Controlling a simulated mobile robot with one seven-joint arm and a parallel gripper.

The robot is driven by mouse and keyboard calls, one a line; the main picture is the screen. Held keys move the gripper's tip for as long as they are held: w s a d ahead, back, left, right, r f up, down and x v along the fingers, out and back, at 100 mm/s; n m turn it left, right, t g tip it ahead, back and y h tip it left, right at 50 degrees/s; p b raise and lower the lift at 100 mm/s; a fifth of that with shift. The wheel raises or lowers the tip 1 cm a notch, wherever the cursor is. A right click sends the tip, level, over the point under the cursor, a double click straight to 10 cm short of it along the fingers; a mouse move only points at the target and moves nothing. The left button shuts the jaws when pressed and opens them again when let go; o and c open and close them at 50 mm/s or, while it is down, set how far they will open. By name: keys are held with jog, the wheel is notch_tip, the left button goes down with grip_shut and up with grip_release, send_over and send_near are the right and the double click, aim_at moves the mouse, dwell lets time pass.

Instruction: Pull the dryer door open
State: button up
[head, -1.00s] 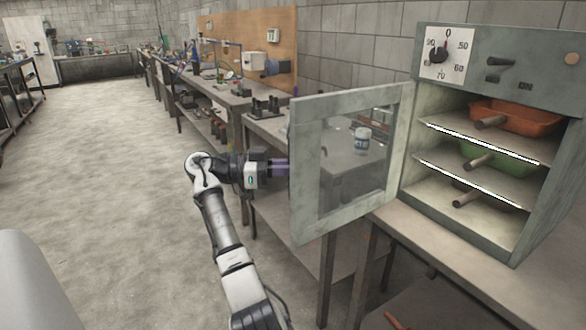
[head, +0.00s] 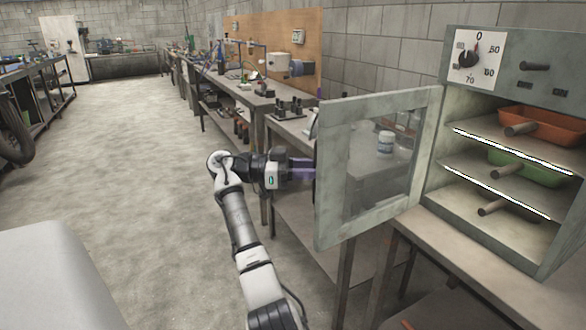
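The dryer (head: 530,85) is a grey-green cabinet on a bench at the right, with a dial and knobs on its top panel. Its door (head: 330,200), a pale frame around a clear pane, stands wide open, swung out to the left of the cabinet. My gripper (head: 312,170) is at the door's free left edge, at mid height. The fingertips are partly hidden behind the door frame. I cannot tell whether they touch the door or hold anything. The handle is not visible.
Inside the dryer, lit shelves carry an orange tray (head: 540,125) and a green tray (head: 530,168), with handles sticking out. A workbench (head: 250,98) with tools runs along the wall behind the door. The floor (head: 120,170) at the left is clear.

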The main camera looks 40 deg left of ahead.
jog(key=v, duration=1.3)
jog(key=shift+b, duration=0.3)
jog(key=shift+a, duration=0.1)
